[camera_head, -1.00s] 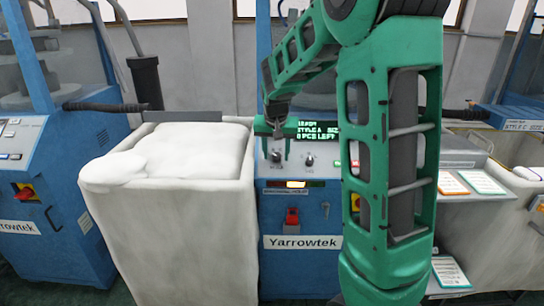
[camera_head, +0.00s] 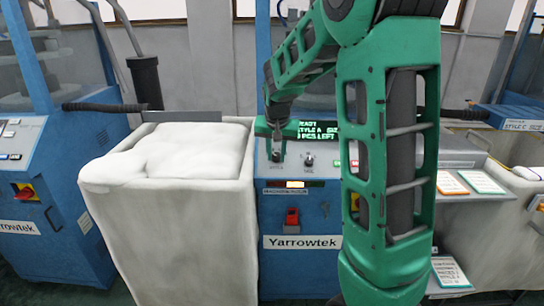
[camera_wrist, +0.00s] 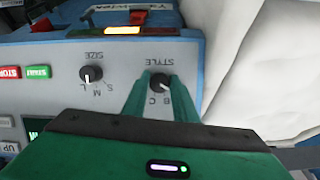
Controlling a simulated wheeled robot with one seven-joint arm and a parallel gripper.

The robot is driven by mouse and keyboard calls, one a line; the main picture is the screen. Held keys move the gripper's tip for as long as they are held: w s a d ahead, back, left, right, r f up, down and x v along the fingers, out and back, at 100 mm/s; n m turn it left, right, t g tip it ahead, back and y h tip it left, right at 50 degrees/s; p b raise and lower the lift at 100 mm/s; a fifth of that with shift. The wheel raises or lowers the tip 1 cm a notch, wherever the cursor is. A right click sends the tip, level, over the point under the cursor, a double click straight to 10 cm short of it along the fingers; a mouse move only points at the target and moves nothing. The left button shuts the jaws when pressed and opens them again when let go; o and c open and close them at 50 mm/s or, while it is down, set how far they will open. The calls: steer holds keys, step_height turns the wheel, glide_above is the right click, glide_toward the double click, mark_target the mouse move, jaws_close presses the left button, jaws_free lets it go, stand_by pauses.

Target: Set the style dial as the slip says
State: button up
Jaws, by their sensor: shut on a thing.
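The style dial (camera_wrist: 160,82) is a dark round knob on the grey panel of the blue Yarrowtek machine. The wrist view shows it upside down, with letters B and C beside it; A is not visible. My gripper (camera_wrist: 159,88) has its two green fingers shut around this dial. In the head view my gripper (camera_head: 277,156) is at the left knob of the panel. The green display (camera_head: 318,131) reads READY, STYLE A, with the rest partly hidden. Paper cards, one orange-edged (camera_head: 452,183) and one teal-edged (camera_head: 482,182), lie at the right; their print is too small to read.
The size dial (camera_wrist: 91,75) sits beside the style dial. Green and red buttons (camera_wrist: 38,72) are farther along the panel. A bin (camera_head: 190,225) heaped with white material stands left of the panel. A red switch (camera_head: 292,217) is below. My arm hides the panel's right part.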

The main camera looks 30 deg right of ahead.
steer(key=m, duration=0.3)
steer(key=shift+w+a+t+y, duration=0.15)
steer(key=shift+t+y, duration=0.25)
steer(key=m+t, duration=0.1)
steer(key=m, duration=0.2)
steer(key=shift+r+m+y, duration=0.1)
steer(key=shift+m+y, duration=0.2)
steer(key=shift+m, duration=0.1)
steer(key=m+t, duration=0.1)
steer(key=m, duration=0.2)
steer(key=shift+m+t, duration=0.5)
steer(key=shift+m, duration=1.5)
steer(key=shift+r, duration=0.1)
steer(key=o, duration=1)
steer(key=shift+o, duration=0.2)
